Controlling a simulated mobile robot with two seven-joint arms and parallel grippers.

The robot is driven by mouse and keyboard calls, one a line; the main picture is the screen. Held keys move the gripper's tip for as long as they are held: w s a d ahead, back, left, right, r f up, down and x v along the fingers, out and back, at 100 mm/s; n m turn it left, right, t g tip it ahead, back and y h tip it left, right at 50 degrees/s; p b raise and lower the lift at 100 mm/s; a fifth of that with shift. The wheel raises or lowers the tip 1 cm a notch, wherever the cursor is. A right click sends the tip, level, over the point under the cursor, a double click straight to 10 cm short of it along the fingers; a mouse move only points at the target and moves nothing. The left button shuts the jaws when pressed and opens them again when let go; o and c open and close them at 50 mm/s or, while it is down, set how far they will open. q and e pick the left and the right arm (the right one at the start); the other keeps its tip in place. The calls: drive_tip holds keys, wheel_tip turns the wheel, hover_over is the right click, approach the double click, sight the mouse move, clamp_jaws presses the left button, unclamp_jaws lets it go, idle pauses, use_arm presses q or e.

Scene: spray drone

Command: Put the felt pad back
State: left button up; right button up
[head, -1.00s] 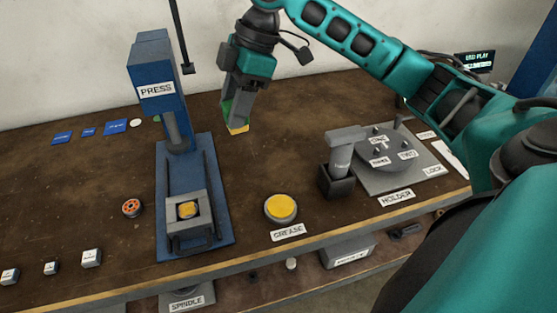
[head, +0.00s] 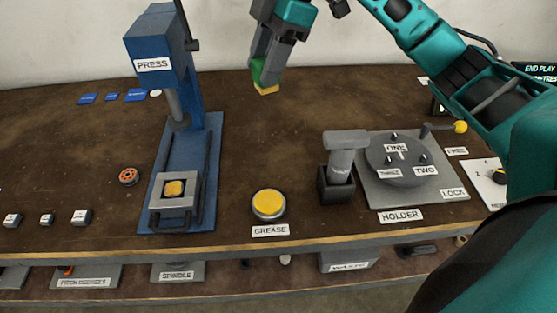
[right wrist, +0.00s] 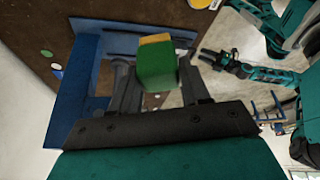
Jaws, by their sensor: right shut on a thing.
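My right gripper (head: 266,76) is shut on the felt pad (head: 266,88), a small green block with a yellow lower face. The pad is above the rear of the bench, right of the press. In the right wrist view the green block (right wrist: 156,68) sits between the fingers, its yellow face (right wrist: 155,38) pointing away from the wrist. The head view does not show my left gripper. A dark gripper on a teal arm, apparently my left one (right wrist: 222,62), shows small in the right wrist view; its opening is unclear.
The blue press (head: 160,48) stands left with a yellow piece (head: 174,188) in its grey block. The round yellow grease pot (head: 269,203) is at the front. A grey hammer-like tool (head: 342,150) and the holder (head: 440,190) stand right. The bench behind the grease pot is clear.

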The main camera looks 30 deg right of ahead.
drive_tip(key=shift+d+f, duration=0.1)
drive_tip(key=shift+f, duration=0.1)
wheel_tip(320, 180, down, 20)
drive_tip(key=shift+r+b, duration=0.25)
drive_tip(key=shift+b, duration=1)
drive_tip(key=o, duration=0.5)
drive_tip(key=shift+f, duration=0.1)
drive_tip(key=shift+c, duration=0.2)
drive_tip(key=o, duration=0.5)
